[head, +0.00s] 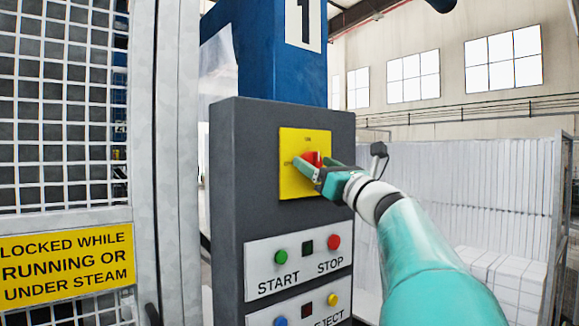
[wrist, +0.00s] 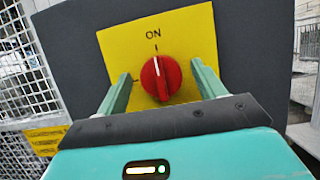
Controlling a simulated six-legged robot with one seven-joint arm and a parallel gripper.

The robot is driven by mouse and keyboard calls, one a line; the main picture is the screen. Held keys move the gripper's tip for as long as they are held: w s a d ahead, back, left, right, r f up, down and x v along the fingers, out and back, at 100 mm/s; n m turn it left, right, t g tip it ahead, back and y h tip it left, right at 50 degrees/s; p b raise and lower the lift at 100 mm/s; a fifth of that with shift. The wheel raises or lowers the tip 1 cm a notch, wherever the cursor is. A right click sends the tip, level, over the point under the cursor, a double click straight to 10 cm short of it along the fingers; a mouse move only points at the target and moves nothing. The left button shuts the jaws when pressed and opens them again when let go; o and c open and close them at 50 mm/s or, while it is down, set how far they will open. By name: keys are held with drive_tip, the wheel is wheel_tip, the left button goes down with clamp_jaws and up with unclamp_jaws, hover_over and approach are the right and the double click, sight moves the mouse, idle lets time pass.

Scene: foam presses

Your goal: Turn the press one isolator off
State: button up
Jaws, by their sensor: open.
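The isolator is a red rotary knob (wrist: 161,78) on a yellow plate (wrist: 190,35). In the wrist view its white pointer line points up to the ON mark. In the head view the yellow plate (head: 291,143) is on a dark grey control box (head: 265,115), under a blue column marked 1 (head: 303,20). A small label at the plate's left is partly covered and hard to read. My gripper (head: 314,166) is at the knob, which it partly hides in the head view. In the wrist view its green fingers (wrist: 162,85) are open, one on each side of the knob, with gaps showing.
Below the isolator, a panel holds a green START button (head: 281,257) and a red STOP button (head: 334,242). A lower panel has blue and yellow buttons. A mesh gate (head: 60,215) with a yellow warning sign (head: 66,268) stands at the left. White stacked blocks (head: 500,275) are at the right.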

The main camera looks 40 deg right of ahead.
drive_tip(key=c, duration=1)
drive_tip(key=shift+n, duration=0.6)
drive_tip(key=n+y, duration=0.1)
drive_tip(key=n, duration=0.1)
drive_tip(key=n+y, duration=0.2)
drive_tip(key=n, duration=0.1)
drive_tip(key=shift+d+g, duration=0.15)
drive_tip(key=shift+g, duration=0.15)
drive_tip(key=n+y, duration=0.1)
drive_tip(key=n, duration=0.2)
drive_tip(key=n+g+y, duration=0.1)
drive_tip(key=n, duration=0.2)
drive_tip(key=shift+g+y, duration=0.3)
drive_tip(key=shift+y, duration=0.1)
drive_tip(key=n+g, duration=0.1)
drive_tip(key=n, duration=0.2)
drive_tip(key=n+g+y, duration=0.1)
drive_tip(key=n, duration=0.1)
drive_tip(key=shift+d+r+n, duration=0.1)
drive_tip(key=shift+n, duration=0.3)
drive_tip(key=n+g, duration=0.1)
drive_tip(key=n, duration=0.3)
drive_tip(key=shift+g, duration=0.4)
drive_tip(key=shift+r+n, duration=0.1)
drive_tip(key=shift+n, duration=0.2)
